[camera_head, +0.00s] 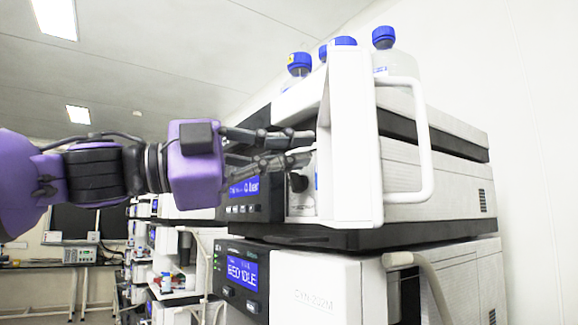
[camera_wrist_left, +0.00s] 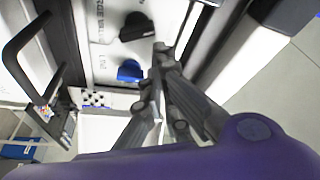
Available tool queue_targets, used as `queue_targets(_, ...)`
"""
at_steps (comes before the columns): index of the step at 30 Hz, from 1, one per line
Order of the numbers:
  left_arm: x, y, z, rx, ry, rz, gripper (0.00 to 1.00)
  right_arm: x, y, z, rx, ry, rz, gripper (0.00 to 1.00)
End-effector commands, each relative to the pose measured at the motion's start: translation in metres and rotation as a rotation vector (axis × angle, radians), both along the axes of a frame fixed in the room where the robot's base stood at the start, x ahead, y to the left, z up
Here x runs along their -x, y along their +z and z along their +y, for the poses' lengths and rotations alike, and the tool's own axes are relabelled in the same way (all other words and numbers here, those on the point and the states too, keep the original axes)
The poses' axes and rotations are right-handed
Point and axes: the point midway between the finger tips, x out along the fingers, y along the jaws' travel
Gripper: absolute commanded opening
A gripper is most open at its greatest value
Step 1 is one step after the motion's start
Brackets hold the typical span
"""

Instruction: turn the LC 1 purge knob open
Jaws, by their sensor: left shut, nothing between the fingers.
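My left gripper (camera_head: 312,148) reaches in from the left, in front of the open white front of the upper instrument (camera_head: 352,140). It is shut and empty. In the head view a dark round knob (camera_head: 298,183) sits on the white panel just below the fingers. The left wrist view shows a black knob (camera_wrist_left: 136,27) and a blue knob (camera_wrist_left: 129,70) on this panel. The fingertips (camera_wrist_left: 160,48) are beside the knobs, and I cannot tell whether they touch either. My right gripper is not in view.
A white door frame with a handle (camera_head: 427,140) stands out right of the fingers. Blue-capped bottles (camera_head: 384,55) stand on top of the stack. More stacks stand at the back left.

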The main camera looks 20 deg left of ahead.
Motion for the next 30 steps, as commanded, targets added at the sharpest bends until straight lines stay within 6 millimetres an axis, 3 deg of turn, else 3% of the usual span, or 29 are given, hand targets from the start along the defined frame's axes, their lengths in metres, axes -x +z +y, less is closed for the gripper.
queue_targets(11,-0.005,-0.005,0.007,0.000,0.001,0.000,0.00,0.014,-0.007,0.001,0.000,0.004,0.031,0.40)
queue_targets(30,-0.006,-0.003,0.008,0.064,0.000,0.052,0.00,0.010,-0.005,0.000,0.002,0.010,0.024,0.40)
